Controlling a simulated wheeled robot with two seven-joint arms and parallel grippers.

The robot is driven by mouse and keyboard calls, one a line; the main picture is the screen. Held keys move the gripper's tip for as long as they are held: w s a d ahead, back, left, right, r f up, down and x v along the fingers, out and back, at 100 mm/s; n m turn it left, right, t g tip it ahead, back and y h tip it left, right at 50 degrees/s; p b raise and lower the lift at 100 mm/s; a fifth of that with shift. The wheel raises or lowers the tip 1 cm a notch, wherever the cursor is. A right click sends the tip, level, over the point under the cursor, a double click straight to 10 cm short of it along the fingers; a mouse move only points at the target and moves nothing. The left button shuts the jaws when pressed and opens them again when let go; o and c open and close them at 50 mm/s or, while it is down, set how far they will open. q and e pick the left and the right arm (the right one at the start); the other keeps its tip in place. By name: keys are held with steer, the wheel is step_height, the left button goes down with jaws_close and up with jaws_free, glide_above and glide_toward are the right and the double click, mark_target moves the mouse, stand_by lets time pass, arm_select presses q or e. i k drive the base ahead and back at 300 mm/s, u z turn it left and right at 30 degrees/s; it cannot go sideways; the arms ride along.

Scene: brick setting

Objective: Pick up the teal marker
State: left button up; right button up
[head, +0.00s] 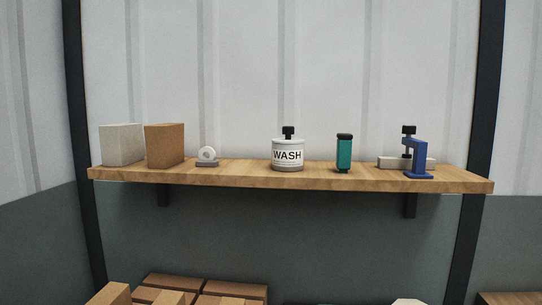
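The teal marker (344,155) stands upright on the wooden shelf (240,177), right of the middle. It has a teal body with a black cap and a dark lower end. Clear space lies on both sides of it. Neither of my grippers shows in the head view.
Left of the marker stands a white WASH bottle (288,155); right of it are a blue clamp (419,160) and a white block (388,161). A tape roll (207,155), a brown block (165,146) and a pale block (121,145) stand further left. Brown bricks (190,285) lie below.

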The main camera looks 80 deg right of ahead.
mark_target(344, 142)
steer(key=k, duration=1.05)
steer(key=z, duration=0.25)
